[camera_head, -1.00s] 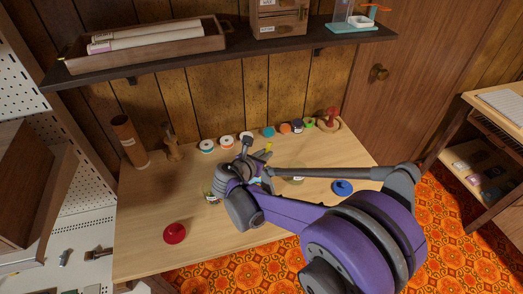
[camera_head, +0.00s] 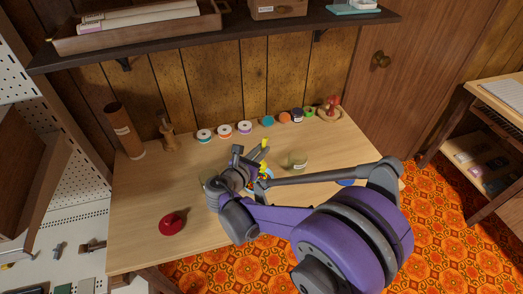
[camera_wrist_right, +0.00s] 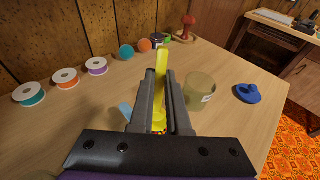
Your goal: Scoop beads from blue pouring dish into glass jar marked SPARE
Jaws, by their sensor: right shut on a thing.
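My right gripper (camera_wrist_right: 158,100) is shut on a yellow scoop (camera_wrist_right: 161,66), whose handle stands up between the fingers. The scoop also shows in the head view (camera_head: 264,145). Colored beads (camera_head: 261,171) show beside the gripper, partly hidden by it. A light blue edge (camera_wrist_right: 125,112), perhaps the pouring dish, shows left of the fingers; the rest is hidden. A glass jar (camera_wrist_right: 200,90) with a small unreadable label stands right of the gripper, also in the head view (camera_head: 296,161). Another glass jar (camera_head: 208,179) is mostly hidden by my arm. My left gripper is out of view.
A blue knobbed lid (camera_wrist_right: 248,93) lies right of the jar, a red lid (camera_head: 172,223) at the table's front left. Thread spools (camera_head: 225,131) and small colored pots line the back. A brown tube (camera_head: 124,131) stands back left.

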